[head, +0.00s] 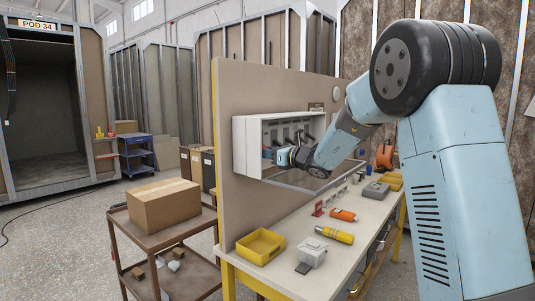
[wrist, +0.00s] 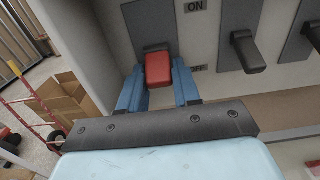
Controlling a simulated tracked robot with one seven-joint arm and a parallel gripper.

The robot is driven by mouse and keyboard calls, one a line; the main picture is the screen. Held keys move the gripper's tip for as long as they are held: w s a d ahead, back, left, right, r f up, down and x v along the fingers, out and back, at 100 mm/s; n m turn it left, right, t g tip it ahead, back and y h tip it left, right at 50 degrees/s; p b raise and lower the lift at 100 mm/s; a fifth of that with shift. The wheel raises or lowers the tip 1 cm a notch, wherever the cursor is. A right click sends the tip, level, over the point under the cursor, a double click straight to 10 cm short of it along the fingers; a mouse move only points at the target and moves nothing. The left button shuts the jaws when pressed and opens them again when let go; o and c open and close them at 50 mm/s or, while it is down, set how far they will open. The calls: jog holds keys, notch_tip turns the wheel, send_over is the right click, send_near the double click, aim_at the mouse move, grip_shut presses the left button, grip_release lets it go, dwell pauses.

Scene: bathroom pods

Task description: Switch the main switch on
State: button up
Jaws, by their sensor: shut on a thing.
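The main switch (wrist: 158,70) has a red handle and shows in the wrist view on a grey plate, between an ON label (wrist: 194,6) above right and an OFF label (wrist: 197,68) lower right. Its handle points down, level with OFF. My gripper (wrist: 159,84) has its two blue fingers on either side of the red handle, shut on it. In the head view my gripper (head: 268,153) reaches into the white switch box (head: 246,142) on the panel; the red handle is hidden there.
Black-handled switches (wrist: 248,52) stand right of the red one. The workbench (head: 277,230) below the box holds a yellow tray (head: 260,246), a yellow torch (head: 333,234) and other small items. A trolley with a cardboard box (head: 163,206) stands left of the panel.

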aim_at(264, 147)
jog(key=shift+s+r, duration=0.1)
jog(key=shift+r, duration=0.05)
jog(key=shift+s+d+r+g+h, duration=0.1)
jog(key=shift+r+g+h, duration=0.25)
jog(key=shift+g+h, duration=0.5)
jog(key=shift+d+r+g+h, duration=0.1)
jog(key=shift+r+g+h, duration=0.35)
jog(key=shift+h, duration=0.6)
jog(key=shift+a+r+g+h, duration=0.1)
jog(key=shift+r+g+h, duration=0.2)
jog(key=shift+g+h, duration=0.55)
jog(key=shift+a+r+g+h, duration=0.1)
jog(key=shift+r+g+h, duration=0.2)
jog(key=shift+g+h, duration=0.55)
jog(key=shift+r+h, duration=0.1)
jog(key=shift+h, duration=0.3)
jog(key=o, duration=1)
jog(key=shift+c, duration=0.2)
jog(key=shift+d, duration=0.1)
jog(key=v, duration=1.3)
jog(key=shift+d+r, duration=0.15)
jog(key=shift+r, duration=0.1)
